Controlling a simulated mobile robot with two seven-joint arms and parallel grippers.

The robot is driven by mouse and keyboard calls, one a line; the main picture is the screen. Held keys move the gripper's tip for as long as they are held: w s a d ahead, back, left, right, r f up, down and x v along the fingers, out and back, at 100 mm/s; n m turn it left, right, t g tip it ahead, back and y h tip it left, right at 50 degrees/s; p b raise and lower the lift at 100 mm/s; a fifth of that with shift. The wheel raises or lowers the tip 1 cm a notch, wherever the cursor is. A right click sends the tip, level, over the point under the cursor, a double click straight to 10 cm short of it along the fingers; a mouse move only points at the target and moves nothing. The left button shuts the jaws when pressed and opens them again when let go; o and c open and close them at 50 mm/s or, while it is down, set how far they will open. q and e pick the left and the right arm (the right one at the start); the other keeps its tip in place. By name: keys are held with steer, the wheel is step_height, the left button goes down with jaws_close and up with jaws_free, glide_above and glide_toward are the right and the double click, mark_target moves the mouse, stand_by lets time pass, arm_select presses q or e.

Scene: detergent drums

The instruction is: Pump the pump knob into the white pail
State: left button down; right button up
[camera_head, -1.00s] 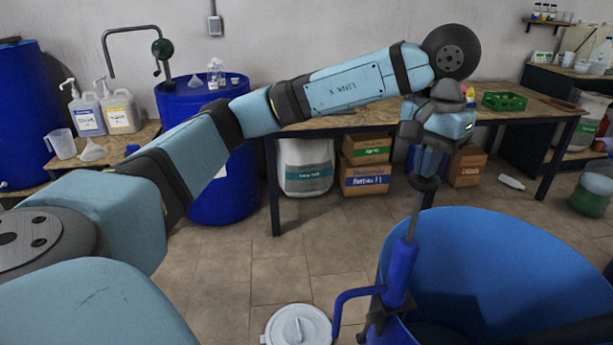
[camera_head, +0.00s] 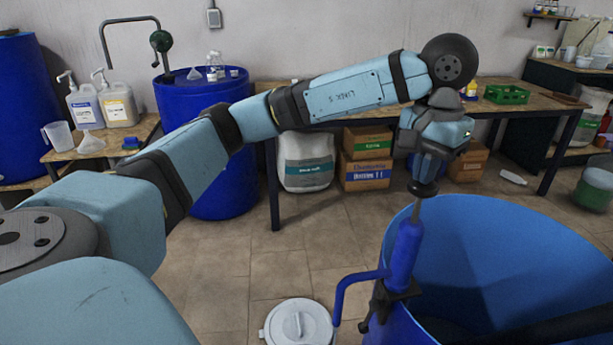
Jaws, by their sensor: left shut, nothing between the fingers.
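The pump stands at the near left rim of a large open blue drum (camera_head: 520,240). Its blue barrel (camera_head: 404,258) is nearly upright, with a short length of grey rod showing above it. The black round pump knob (camera_head: 423,189) tops the rod. My left gripper (camera_head: 428,178) is shut and empty, pointing down, with its tips at the top of the knob; it seems to touch it. The blue spout (camera_head: 352,285) bends left and down toward the white pail (camera_head: 298,325) on the floor, which shows a light top with a handle-like bar. My right gripper is not in view.
A workbench (camera_head: 350,112) with a green crate (camera_head: 506,94) stands behind my left arm. Blue drums (camera_head: 222,185) and jugs (camera_head: 118,105) are at the left. Tiled floor between is clear.

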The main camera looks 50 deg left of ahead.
mark_target(421, 189)
arm_select(q)
steer(key=shift+f+b, duration=1.2)
steer(key=shift+f, duration=0.9)
steer(key=shift+r, duration=0.1)
step_height(421, 189, up, 2)
steer(key=shift+r+p, duration=0.25)
steer(key=shift+p, duration=0.3)
steer(key=shift+r+p, duration=1.2)
steer(key=shift+r, duration=1.1)
step_height(421, 189, up, 5)
steer(key=p, duration=0.3)
steer(key=shift+p, duration=0.4)
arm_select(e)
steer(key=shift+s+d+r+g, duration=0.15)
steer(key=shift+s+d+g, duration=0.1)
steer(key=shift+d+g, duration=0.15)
